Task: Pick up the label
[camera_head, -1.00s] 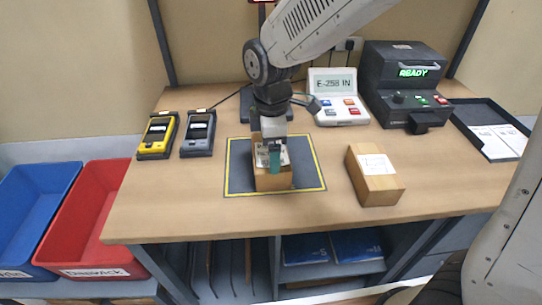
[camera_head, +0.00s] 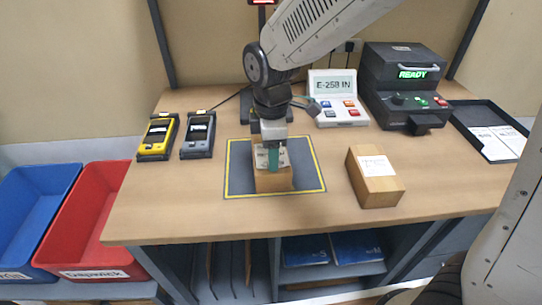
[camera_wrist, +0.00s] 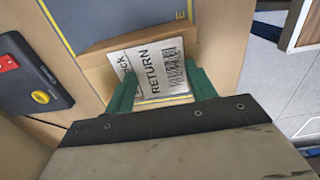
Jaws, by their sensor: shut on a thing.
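The white label (camera_wrist: 150,66) reads "RETURN" with a barcode in the wrist view. It lies over the top of a brown box (camera_head: 272,181), between my green fingers. My gripper (camera_wrist: 162,92) is shut on the label, with one finger at each side. In the head view my gripper (camera_head: 272,160) is over the box and hides much of the label. I cannot tell whether the label touches the box top.
The box stands on a dark mat with a yellow border (camera_head: 310,178). Another box with a white label (camera_head: 375,178) stands to the right. Two handheld devices (camera_head: 178,137) are at the left. A printer (camera_head: 403,85) reading "READY" and a black tray (camera_head: 488,118) are at the right.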

